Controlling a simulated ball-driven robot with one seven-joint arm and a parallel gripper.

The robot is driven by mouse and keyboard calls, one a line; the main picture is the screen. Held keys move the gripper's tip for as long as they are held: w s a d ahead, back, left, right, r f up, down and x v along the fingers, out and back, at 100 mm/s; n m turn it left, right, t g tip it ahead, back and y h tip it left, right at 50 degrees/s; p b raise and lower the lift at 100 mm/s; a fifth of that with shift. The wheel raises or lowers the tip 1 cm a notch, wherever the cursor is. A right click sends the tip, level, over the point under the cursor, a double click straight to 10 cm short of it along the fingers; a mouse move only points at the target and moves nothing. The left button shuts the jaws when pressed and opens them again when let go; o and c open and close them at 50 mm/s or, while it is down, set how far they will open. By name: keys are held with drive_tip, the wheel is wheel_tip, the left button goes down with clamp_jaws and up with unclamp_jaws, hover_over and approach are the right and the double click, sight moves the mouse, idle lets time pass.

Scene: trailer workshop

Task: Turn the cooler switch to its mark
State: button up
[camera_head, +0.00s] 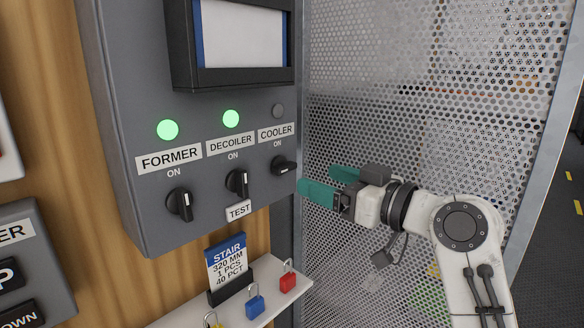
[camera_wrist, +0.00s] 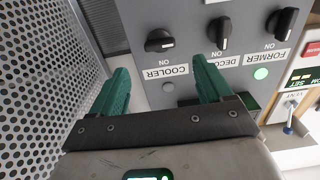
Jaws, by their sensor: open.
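The cooler switch (camera_head: 285,166) is a black knob at the right end of a row on a grey panel. Its handle lies nearly sideways, while its ON mark (camera_head: 278,144) sits above it. The cooler lamp (camera_head: 278,111) is grey and unlit. In the wrist view, which shows the panel upside down, the cooler switch (camera_wrist: 158,38) lies ahead, between the lines of the two fingers. My gripper (camera_head: 316,182) has teal fingers and is open and empty, just right of the switch and apart from it. Its fingers also show in the wrist view (camera_wrist: 160,74).
The decoiler knob (camera_head: 237,183) and former knob (camera_head: 180,204) stand left of the cooler switch, with green lamps lit above. A perforated metal screen (camera_head: 400,90) stands behind my arm. Below, a shelf (camera_head: 275,302) holds coloured padlocks and a STAIR card (camera_head: 229,268).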

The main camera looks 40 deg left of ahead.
sight(289, 169)
drive_tip(key=a, duration=0.2)
drive_tip(key=a+p, duration=0.1)
drive_tip(key=a, duration=0.5)
drive_tip(key=shift+w+a+p, duration=0.2)
drive_tip(key=shift+w+p, duration=0.15)
drive_tip(key=shift+p, duration=0.05)
drive_tip(key=shift+c, duration=0.2)
drive_tip(key=c, duration=1)
